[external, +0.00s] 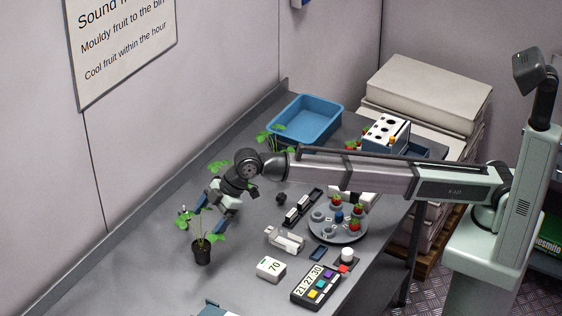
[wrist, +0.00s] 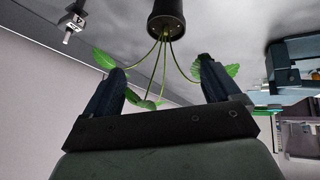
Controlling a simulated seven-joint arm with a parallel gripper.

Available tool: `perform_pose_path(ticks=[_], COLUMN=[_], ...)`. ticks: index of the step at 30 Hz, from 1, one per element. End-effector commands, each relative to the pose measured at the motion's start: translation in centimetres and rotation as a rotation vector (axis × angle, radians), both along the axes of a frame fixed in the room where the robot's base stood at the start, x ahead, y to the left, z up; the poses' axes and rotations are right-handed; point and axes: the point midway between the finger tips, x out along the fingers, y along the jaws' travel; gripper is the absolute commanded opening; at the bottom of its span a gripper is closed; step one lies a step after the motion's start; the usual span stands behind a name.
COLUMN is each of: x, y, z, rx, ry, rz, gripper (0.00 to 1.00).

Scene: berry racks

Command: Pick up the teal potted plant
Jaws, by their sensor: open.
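A potted plant with thin green stems and a few leaves stands upright on the grey bench in the external view; its pot (external: 202,252) looks black, not teal. The same dark pot (wrist: 166,18) is at the top of the wrist view, its stems running down between my fingers. My gripper (external: 206,216) is open and tilted down at the plant, its fingers at leaf height above the pot. In the wrist view, my gripper (wrist: 162,70) has a finger on each side of the stems, with leaves near both tips. No teal pot is clearly visible; my arm hides part of the bench.
More green leaves (external: 218,166) show behind my wrist, and another plant (external: 270,138) stands by the blue tray (external: 333,112). A white box reading 70 (external: 270,269), a coloured-button panel (external: 316,287) and a round grey rack (external: 340,234) with berries lie right of the pot.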

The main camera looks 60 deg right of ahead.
Motion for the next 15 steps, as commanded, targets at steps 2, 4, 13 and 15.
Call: perform_pose_path(ticks=[2, 4, 13, 15], x=[2.0, 3.2, 6.7, 7.0], y=[-3.8, -6.8, -19.2, -21.3], z=[0.0, 0.0, 0.8, 1.0], rx=[-0.036, -0.066, -0.134, -0.138], ry=[0.033, 0.063, 0.182, 0.200], rz=[0.022, 0.055, 0.215, 0.249], gripper=[0.90, 0.90, 0.90, 0.90])
